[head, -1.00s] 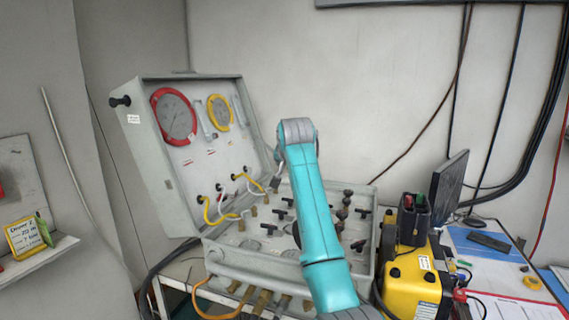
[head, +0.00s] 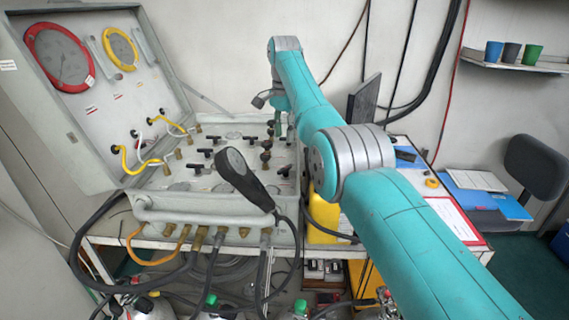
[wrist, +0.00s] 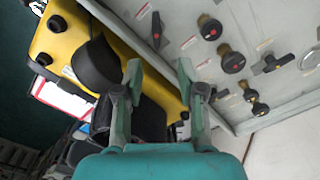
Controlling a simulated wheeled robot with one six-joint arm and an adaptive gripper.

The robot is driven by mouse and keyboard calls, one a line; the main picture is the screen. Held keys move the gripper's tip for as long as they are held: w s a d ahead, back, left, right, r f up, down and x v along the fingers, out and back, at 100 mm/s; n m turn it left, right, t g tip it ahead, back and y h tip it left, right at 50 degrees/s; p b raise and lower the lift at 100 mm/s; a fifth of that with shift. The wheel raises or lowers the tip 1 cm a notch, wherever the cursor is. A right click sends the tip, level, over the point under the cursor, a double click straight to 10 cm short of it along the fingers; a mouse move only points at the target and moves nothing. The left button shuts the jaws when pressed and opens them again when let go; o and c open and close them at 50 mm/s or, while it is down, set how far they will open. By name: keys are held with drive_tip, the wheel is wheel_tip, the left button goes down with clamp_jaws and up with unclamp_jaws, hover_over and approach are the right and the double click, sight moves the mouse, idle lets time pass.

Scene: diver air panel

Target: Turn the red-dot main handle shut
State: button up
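The air panel (head: 213,188) lies in an open grey case and carries several black T-shaped handles and dark round knobs. In the head view one T-handle (head: 197,140) is left of centre. In the wrist view a dark T-handle (wrist: 157,30) stands near the panel's edge and another T-handle (wrist: 272,62) is at the right.
A yellow unit (wrist: 62,45) stands close beside the panel, under the gripper's left side. The raised lid (head: 100,100) has gauges and yellow and white hoses. A black handheld gauge (head: 243,178) stands up at the case's front. A monitor (head: 363,100) is behind my arm.

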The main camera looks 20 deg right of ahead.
sight(286, 167)
drive_tip(key=f, duration=1.1)
drive_tip(key=shift+s+d, duration=0.15)
drive_tip(key=shift+d, duration=0.05)
clamp_jaws()
